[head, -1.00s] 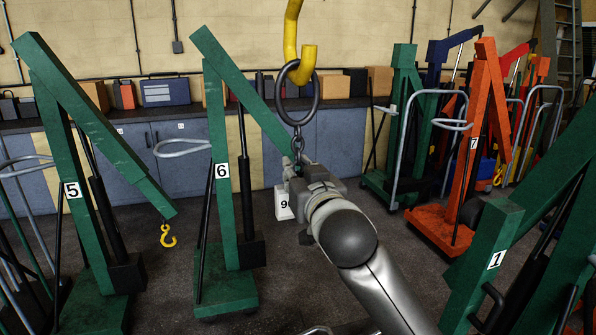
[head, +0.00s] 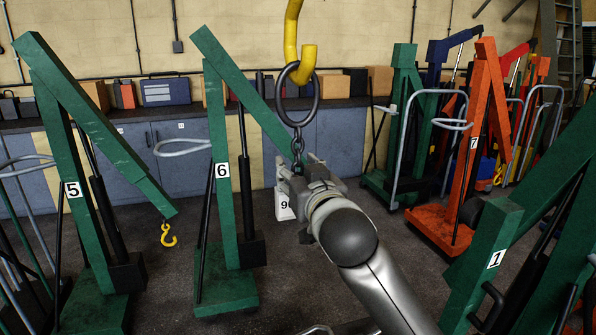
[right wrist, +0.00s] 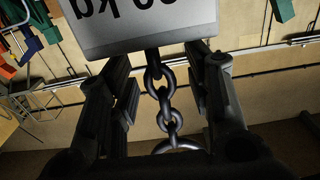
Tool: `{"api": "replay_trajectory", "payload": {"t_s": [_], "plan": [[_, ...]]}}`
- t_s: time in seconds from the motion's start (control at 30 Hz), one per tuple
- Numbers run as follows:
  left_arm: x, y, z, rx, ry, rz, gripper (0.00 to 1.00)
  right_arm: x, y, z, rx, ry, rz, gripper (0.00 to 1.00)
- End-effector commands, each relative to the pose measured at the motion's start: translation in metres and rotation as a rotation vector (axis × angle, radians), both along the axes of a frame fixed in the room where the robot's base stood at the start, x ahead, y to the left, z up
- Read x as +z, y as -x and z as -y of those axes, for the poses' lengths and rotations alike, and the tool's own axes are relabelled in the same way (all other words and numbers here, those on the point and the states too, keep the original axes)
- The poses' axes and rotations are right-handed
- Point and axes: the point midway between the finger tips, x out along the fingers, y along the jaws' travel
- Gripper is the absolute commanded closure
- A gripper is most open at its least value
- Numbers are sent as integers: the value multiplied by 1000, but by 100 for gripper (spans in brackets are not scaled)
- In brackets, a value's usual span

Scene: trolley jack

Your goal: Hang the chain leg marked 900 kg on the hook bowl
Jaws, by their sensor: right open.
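The yellow hook (head: 308,58) hangs at the top centre of the head view. The dark ring (head: 315,95) of the chain leg loops around the hook's bowl, and its chain (head: 297,146) hangs straight down. The white tag (head: 283,207) shows "90" in the head view, its rest hidden by my gripper; in the right wrist view the tag (right wrist: 140,28) reads "0 kg" upside down. My right gripper (head: 298,163) is open around the chain. In the right wrist view the chain links (right wrist: 164,100) run between its fingers (right wrist: 164,105), with gaps on both sides. My left gripper is out of view.
Green jacks numbered 5 (head: 72,190) and 6 (head: 222,171) stand at left. Green jack 1 (head: 496,259) is near right, and orange jack 7 (head: 474,143) is behind it. A workbench (head: 190,120) with boxes lines the wall. Some floor between the jacks is clear.

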Motion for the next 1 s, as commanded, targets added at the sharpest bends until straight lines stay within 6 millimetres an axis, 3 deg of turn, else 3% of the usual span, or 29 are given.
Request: {"api": "replay_trajectory", "payload": {"t_s": [0.27,0.8,1.0], "plan": [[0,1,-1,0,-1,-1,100,-3,6,2,-1,2,-7,54],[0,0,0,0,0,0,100,-1,92,30,1,0,0,54],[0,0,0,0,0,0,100,-1,110,36,0,1,-2,54]]}}
